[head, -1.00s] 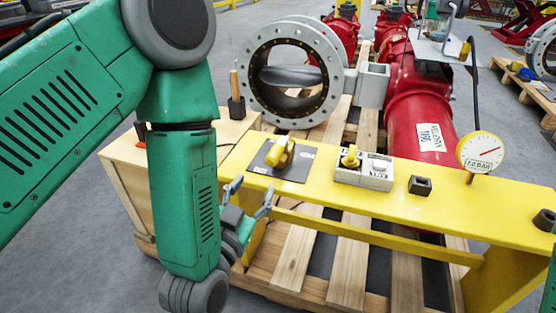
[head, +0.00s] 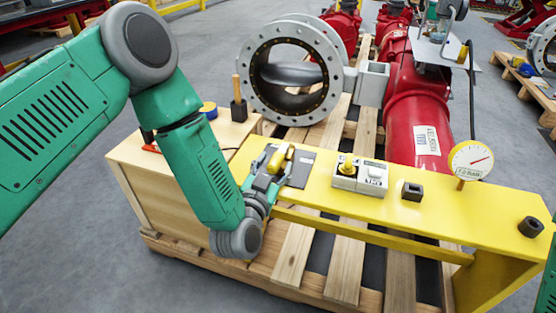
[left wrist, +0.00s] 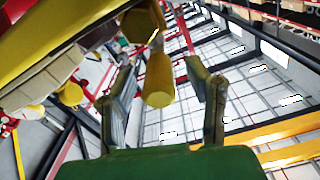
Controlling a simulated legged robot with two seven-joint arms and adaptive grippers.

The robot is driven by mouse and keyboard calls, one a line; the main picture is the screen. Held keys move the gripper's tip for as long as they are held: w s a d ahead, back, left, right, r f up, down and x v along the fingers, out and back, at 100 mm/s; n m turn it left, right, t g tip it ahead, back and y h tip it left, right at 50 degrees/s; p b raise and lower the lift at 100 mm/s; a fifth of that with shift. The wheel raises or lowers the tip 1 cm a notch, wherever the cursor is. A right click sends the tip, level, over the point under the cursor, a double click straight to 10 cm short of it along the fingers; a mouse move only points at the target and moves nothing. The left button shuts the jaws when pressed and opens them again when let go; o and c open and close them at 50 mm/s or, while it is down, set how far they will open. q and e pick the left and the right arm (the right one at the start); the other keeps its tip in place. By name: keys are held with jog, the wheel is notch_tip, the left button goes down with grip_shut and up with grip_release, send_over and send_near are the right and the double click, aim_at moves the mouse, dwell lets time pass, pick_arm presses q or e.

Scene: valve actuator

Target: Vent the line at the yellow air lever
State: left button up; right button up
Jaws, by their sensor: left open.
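The yellow air lever (head: 281,157) sits on a dark square plate (head: 302,166) at the left end of the yellow bench (head: 400,203). My left gripper (head: 272,167) is open at the lever, with its fingers partly covering it in the head view. In the left wrist view the lever's yellow handle (left wrist: 158,82) stands between the two spread fingers, with gaps visible on both sides. The round pressure gauge (head: 471,160) stands toward the bench's right, its needle pointing up and right. My right gripper is out of view.
A white switch box (head: 371,179) with a yellow knob and a black square socket (head: 412,191) are right of the lever. A large grey flanged valve (head: 289,75) and red actuator (head: 415,105) lie behind. A wooden box (head: 160,190) stands left.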

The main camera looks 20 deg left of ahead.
pick_arm(q)
jog(key=shift+w+d, duration=0.2)
jog(key=shift+w, duration=1.2)
jog(key=shift+a, duration=0.1)
